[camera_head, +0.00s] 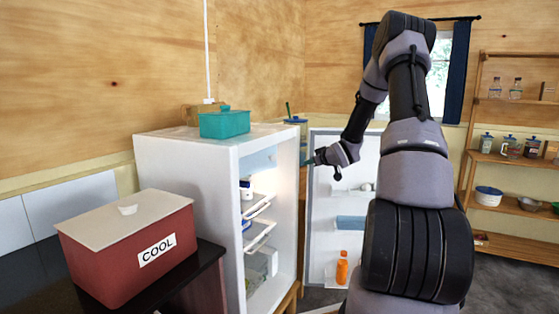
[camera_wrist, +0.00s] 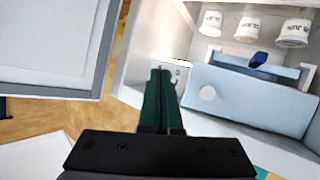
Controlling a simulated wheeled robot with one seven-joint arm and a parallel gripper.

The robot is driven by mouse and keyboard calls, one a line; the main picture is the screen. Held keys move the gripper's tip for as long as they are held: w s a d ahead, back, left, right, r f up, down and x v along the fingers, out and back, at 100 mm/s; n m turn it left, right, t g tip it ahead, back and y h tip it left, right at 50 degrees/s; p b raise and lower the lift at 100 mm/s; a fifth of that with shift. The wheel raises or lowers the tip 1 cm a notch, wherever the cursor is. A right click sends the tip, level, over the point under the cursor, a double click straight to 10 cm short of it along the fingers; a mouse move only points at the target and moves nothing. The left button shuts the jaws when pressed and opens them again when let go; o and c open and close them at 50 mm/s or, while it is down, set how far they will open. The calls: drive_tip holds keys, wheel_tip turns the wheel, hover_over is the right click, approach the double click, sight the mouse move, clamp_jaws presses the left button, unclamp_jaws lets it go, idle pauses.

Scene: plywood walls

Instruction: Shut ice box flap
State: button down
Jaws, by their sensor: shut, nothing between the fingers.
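The ice box flap (camera_head: 262,159) is a pale blue panel at the top inside the open white fridge (camera_head: 190,185). In the wrist view the flap (camera_wrist: 245,110) fills the right side, with a round white spot near one end. A dark blue object (camera_wrist: 258,60) shows at its edge. I cannot tell how far the flap stands open. My gripper (camera_head: 312,161) is at the fridge opening, right of the flap. In the wrist view its dark green fingers (camera_wrist: 160,75) are shut and empty, just left of the flap, apart from it as far as I can tell.
The fridge door (camera_head: 338,215) stands wide open to the right, with an orange bottle (camera_head: 342,268) on it. White cups (camera_wrist: 248,27) stand inside the fridge. A teal container (camera_head: 225,124) sits on top. A red COOL box (camera_head: 130,248) stands at the left.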

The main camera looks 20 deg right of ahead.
drive_tip(key=s+a+r+t+y, duration=0.1)
drive_tip(key=s+a+t+y, duration=0.1)
drive_tip(key=s+a+y, duration=0.4)
approach(274, 158)
drive_tip(key=shift+n+t+h, duration=0.3)
drive_tip(key=shift+n+h, duration=0.1)
drive_tip(key=x, duration=0.7)
drive_tip(key=shift+s+a, duration=0.1)
drive_tip(key=shift+a, duration=0.05)
drive_tip(key=x, duration=1)
drive_tip(key=shift+d+r, duration=0.2)
drive_tip(key=shift+d, duration=0.15)
drive_tip(key=shift+w+a+r, duration=0.15)
drive_tip(key=shift+w+r, duration=0.05)
drive_tip(key=shift+w, duration=0.15)
